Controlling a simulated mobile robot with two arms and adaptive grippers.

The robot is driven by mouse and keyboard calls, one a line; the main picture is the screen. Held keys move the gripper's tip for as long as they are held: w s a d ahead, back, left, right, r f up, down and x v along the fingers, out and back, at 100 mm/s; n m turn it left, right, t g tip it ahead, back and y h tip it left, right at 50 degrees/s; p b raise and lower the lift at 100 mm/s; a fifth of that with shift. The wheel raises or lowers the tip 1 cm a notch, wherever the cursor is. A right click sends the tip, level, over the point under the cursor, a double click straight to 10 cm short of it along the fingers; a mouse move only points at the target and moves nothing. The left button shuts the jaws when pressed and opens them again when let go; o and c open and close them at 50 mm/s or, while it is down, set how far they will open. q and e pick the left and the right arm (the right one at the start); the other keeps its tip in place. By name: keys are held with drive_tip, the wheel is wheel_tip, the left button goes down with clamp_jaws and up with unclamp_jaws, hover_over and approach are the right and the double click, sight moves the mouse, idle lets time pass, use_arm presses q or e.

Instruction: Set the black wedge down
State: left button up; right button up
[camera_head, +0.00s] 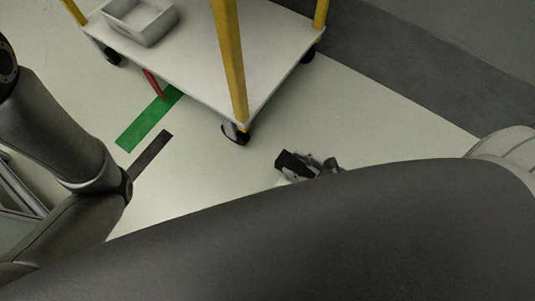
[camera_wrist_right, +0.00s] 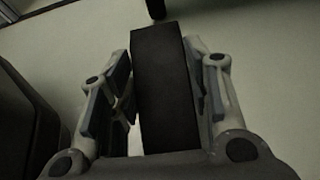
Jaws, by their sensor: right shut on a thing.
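The black wedge (camera_wrist_right: 165,88) is a dark block between the two fingers of my right gripper (camera_wrist_right: 166,95) in the right wrist view. The gripper is shut on it, and pale floor lies behind it. In the head view the wedge (camera_head: 290,163) shows as a small dark block at the end of my right gripper (camera_head: 308,165), just past my large dark arm link. I cannot tell how high it is above the floor. My left arm comes in at the left of the head view, but its gripper is not in view.
A white cart (camera_head: 190,55) with yellow posts and black wheels stands at the top, with a grey bin (camera_head: 140,40) on it. Green tape (camera_head: 148,125) and a dark strip (camera_head: 150,155) mark the floor. Pale floor (camera_head: 370,120) right of the cart is clear.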

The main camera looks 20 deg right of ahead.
drive_tip(key=w+a, duration=0.4)
drive_tip(key=w, duration=0.1)
drive_tip(key=w+a, duration=0.2)
drive_tip(key=w, duration=0.1)
drive_tip(key=shift+a, duration=0.15)
drive_tip(key=shift+w+a+f+b, duration=0.1)
drive_tip(key=shift+w+a+b, duration=0.05)
drive_tip(key=shift+w+b, duration=0.2)
wheel_tip(320, 180, down, 3)
drive_tip(key=b, duration=0.3)
drive_tip(key=shift+s+f, duration=0.15)
drive_tip(key=shift+f, duration=0.2)
drive_tip(key=o, duration=1.2)
drive_tip(key=shift+r, duration=0.1)
